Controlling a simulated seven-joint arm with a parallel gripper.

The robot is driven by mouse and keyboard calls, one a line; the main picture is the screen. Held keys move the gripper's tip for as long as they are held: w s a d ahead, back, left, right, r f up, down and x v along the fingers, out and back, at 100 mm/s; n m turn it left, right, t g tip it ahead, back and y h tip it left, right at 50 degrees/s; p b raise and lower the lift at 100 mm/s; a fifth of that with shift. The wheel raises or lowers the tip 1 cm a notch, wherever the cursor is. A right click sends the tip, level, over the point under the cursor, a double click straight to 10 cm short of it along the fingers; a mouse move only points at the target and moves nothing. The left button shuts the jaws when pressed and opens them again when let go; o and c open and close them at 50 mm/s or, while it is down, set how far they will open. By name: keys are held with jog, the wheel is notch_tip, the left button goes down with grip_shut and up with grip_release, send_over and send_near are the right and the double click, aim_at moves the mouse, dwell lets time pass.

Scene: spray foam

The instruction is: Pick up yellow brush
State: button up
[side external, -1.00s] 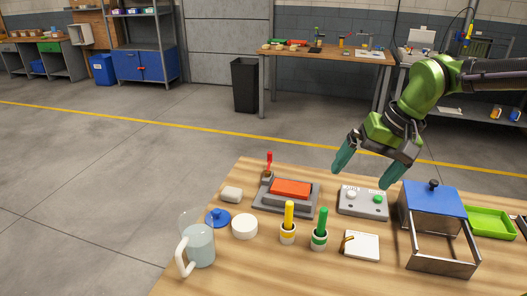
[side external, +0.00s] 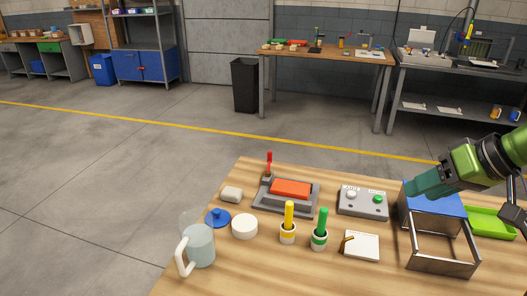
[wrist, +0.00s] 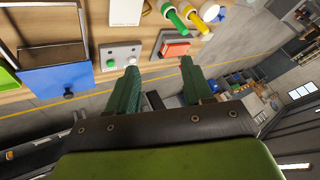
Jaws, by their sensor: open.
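The yellow brush (side external: 289,213) stands upright, handle up, in a small white cup (side external: 288,236) near the middle of the table. A green brush (side external: 322,222) stands in a similar cup just to its right. In the wrist view the yellow brush (wrist: 204,13) lies near the top right, beyond the fingertips.
A metal-framed box with a blue top (side external: 440,205) stands at the right beside a green tray (side external: 490,222).

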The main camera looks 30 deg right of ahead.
jog(key=n+g+h, duration=0.2)
jog(key=n+g, duration=0.5)
jog(key=n, duration=0.1)
send_over(291, 203)
jog(key=f, duration=0.1)
notch_tip(291, 203, down, 11)
jog(key=shift+r, duration=0.15)
jog(key=shift+w+a+f, duration=0.1)
jog(key=shift+w+f, duration=0.05)
jog(key=shift+f, duration=2.9)
grip_shut()
